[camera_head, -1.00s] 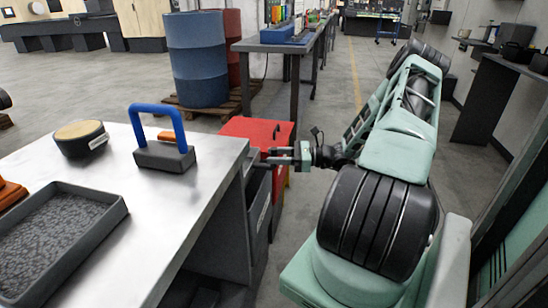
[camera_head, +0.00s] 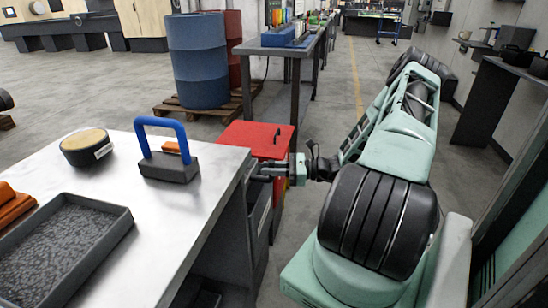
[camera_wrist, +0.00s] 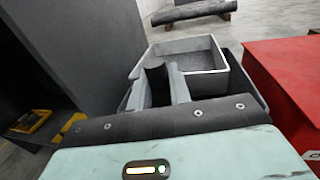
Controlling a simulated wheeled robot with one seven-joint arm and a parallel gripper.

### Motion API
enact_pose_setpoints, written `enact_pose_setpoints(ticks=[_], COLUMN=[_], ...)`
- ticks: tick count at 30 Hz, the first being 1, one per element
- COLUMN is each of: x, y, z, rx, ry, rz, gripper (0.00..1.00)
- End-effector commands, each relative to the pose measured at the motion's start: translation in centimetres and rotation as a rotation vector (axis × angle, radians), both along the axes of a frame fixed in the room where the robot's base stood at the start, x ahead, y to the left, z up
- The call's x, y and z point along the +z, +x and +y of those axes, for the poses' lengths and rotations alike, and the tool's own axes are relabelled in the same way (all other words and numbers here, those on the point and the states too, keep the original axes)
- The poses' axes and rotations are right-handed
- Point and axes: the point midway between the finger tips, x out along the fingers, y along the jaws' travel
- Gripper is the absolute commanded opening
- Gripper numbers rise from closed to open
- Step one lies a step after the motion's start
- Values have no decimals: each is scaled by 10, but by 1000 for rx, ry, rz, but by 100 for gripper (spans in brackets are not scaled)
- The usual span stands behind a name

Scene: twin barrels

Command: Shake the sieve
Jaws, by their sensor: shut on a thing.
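My gripper (camera_head: 266,173) reaches in from the right, low beside the metal table's right edge and next to a red cabinet. In the wrist view, my gripper (camera_wrist: 167,82) is at the near side of a light grey, open, box-shaped thing (camera_wrist: 185,45), which I take to be the sieve. The jaws are shut on its near wall. The box looks empty, and its near part is hidden by my wrist and fingers. In the head view the table edge and my gripper hide most of it.
The metal table (camera_head: 165,215) carries a gravel-filled tray (camera_head: 118,222), a dark block with a blue handle (camera_head: 168,166), a round dark pot (camera_head: 86,147) and orange items. The red cabinet (camera_head: 252,138) stands close beside my gripper. Blue and red barrels stand behind on a pallet.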

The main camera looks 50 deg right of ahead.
Motion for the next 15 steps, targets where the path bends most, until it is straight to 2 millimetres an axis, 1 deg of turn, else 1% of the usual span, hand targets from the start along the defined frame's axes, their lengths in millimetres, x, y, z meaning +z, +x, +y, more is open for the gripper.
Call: enact_pose_setpoints(ticks=[1, 4, 7, 15], x=[4, 3, 1, -1], y=[-4, -9, -10, -11], z=[8, 19, 23, 25], rx=[-1, -1, -1, 5], ry=[5, 4, 1, 1], rz=[5, 4, 3, 3], gripper=[0, 0, 0, 0])
